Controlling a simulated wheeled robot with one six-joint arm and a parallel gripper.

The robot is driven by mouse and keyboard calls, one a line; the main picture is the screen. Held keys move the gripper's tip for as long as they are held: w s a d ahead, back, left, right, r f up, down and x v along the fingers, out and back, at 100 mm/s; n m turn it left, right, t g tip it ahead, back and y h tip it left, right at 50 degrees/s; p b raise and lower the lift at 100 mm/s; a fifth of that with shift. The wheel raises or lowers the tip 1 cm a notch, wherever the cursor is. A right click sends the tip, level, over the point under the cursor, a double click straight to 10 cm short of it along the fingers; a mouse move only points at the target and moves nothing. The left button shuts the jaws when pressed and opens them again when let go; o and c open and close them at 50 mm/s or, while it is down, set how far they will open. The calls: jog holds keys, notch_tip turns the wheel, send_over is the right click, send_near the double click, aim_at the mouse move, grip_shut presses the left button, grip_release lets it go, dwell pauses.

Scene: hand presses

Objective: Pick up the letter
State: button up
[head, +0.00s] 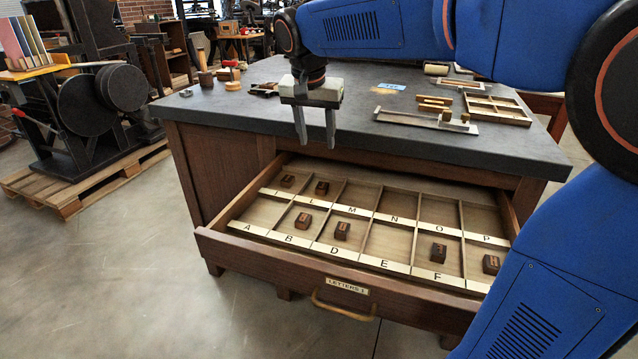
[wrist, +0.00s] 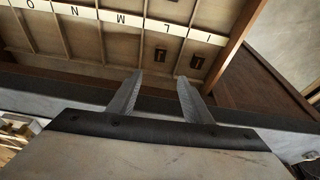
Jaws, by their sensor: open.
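Several small dark wooden letter blocks lie in the compartments of the open drawer (head: 290,258). Two are in the back row, one at the far left (head: 287,181) and one beside it (head: 321,188); two blocks also show in the wrist view (wrist: 161,55) (wrist: 197,62). In the front row lie a block behind B (head: 303,220), one behind D (head: 341,231), one near F (head: 438,252) and one at the far right (head: 490,264). My gripper (head: 316,142) is open and empty, fingers pointing down, above the drawer's back left; its fingers show in the wrist view (wrist: 160,76).
The dark worktop (head: 230,110) lies behind the drawer, with a metal composing tray (head: 425,120), a wooden divided case (head: 498,112) and small tools. Wooden dividers and white letter strips separate the compartments. A black press (head: 100,90) stands on a pallet at left. The floor at front left is clear.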

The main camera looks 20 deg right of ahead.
send_over(322, 185)
jog(key=s, duration=0.1)
jog(key=f, duration=0.7)
jog(key=a+f, duration=0.1)
jog(key=f, duration=0.2)
jog(key=shift+s+f, duration=0.15)
jog(key=shift+s, duration=0.05)
jog(key=shift+x, duration=2.85)
jog(key=shift+s+a, duration=0.1)
jog(key=shift+s, duration=0.05)
jog(key=c, duration=1.1)
